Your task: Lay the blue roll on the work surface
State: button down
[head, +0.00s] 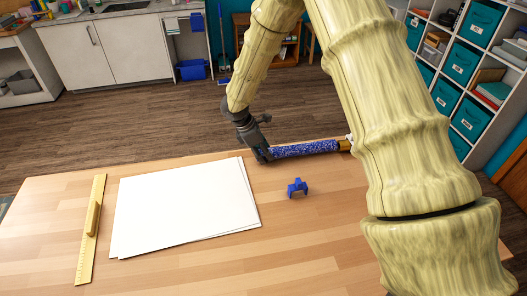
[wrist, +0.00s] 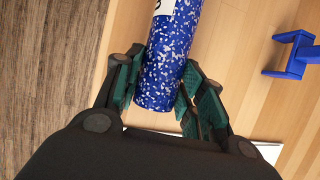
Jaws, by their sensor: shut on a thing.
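The blue roll (head: 305,149) is speckled with white and lies lengthwise, roughly level, near the table's far edge. My gripper (head: 262,154) is shut on its left end. In the wrist view my gripper (wrist: 160,95) has its green-padded fingers on both sides of the blue roll (wrist: 168,55), and a white label shows at the top of the frame. The wooden work surface (head: 300,240) is below. I cannot tell whether the roll touches it or hangs just above. The roll's right end is close to a yellowish piece, partly hidden by my arm.
White sheets (head: 183,207) lie on the table's left-middle, with a yellow ruler (head: 91,230) left of them. A small blue stand (head: 297,187) is in front of the roll; it also shows in the wrist view (wrist: 292,55). The front middle of the table is clear.

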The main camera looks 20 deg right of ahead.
jog(key=shift+f+b, duration=0.35)
jog(key=shift+f, duration=0.2)
dwell(0.4)
jog(key=c, duration=0.8)
grip_release()
jog(key=shift+r, duration=0.1)
